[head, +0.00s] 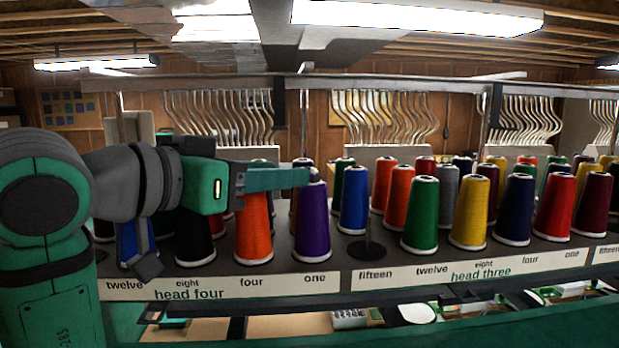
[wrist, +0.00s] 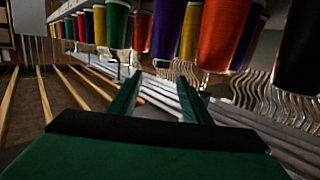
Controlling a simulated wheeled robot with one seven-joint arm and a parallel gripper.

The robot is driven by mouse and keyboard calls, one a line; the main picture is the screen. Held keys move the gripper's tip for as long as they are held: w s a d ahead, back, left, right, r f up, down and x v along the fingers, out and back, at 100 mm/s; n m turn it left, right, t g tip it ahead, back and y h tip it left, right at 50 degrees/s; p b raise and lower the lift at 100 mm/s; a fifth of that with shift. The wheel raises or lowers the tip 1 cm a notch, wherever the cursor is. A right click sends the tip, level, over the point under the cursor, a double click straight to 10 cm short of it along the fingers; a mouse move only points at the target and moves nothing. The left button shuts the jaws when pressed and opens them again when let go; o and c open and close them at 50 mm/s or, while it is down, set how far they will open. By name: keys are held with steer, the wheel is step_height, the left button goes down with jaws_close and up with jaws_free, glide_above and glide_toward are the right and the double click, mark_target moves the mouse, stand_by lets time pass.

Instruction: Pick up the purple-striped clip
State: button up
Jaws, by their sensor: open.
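I cannot pick out a purple-striped clip in either view. My gripper (head: 310,177) points to the right in the head view, level with the tops of the thread cones. Its fingers overlap the top of a purple cone (head: 313,222); whether they touch it I cannot tell. In the wrist view my gripper (wrist: 159,84) shows two green fingers apart, with no object visible between them. The clip may be hidden behind the cones or my arm, or be too small to make out.
Rows of coloured cones stand close together on the rack, including an orange cone (head: 253,228) and a blue cone (head: 354,200). A thin post on a dark base (head: 367,250) stands at an empty spot. A label strip (head: 480,270) runs along the front edge. Small items (head: 350,319) lie below.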

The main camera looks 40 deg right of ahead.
steer(key=x, duration=0.6)
steer(key=shift+w+f, duration=0.15)
steer(key=shift+w, duration=0.05)
steer(key=shift+a, duration=0.1)
jaws_close()
